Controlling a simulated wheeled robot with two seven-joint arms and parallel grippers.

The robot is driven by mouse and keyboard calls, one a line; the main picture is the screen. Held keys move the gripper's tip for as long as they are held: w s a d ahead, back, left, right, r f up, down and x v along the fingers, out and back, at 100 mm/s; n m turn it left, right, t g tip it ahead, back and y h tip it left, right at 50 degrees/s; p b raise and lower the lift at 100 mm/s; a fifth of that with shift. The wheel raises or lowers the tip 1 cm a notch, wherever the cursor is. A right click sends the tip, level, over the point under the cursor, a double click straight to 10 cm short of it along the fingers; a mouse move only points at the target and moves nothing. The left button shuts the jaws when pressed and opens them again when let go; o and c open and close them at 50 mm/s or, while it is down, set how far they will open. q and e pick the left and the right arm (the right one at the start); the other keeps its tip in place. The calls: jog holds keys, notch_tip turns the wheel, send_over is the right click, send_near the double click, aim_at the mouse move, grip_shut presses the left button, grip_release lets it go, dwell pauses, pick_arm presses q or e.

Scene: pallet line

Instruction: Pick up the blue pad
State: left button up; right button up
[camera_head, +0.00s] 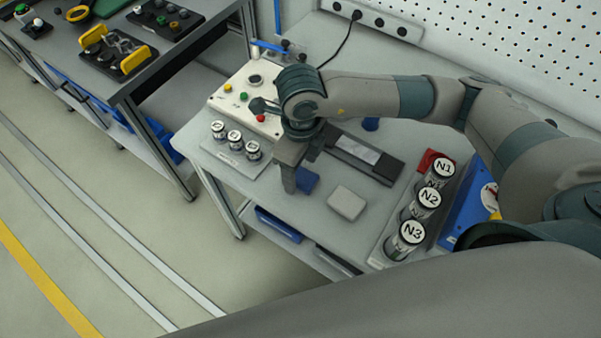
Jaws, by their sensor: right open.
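The blue pad (308,181) lies on the grey worktable (330,237) in the middle of the view. My right gripper (295,172) points down beside and partly over the pad, on its left and far side. It hides part of the pad. Its jaws are open, and I see nothing held between them. I cannot tell whether a finger touches the pad. My left gripper is not in view.
A grey pad (346,203) lies just right of the blue pad. A dark tray (384,166) is behind it. Labelled cylinders N1, N2 and N3 (410,236) stand at right, smaller cylinders (235,139) at left. A button panel (240,97) is behind left.

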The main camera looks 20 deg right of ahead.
jog(key=shift+f, duration=1.05)
jog(key=c, duration=1.1)
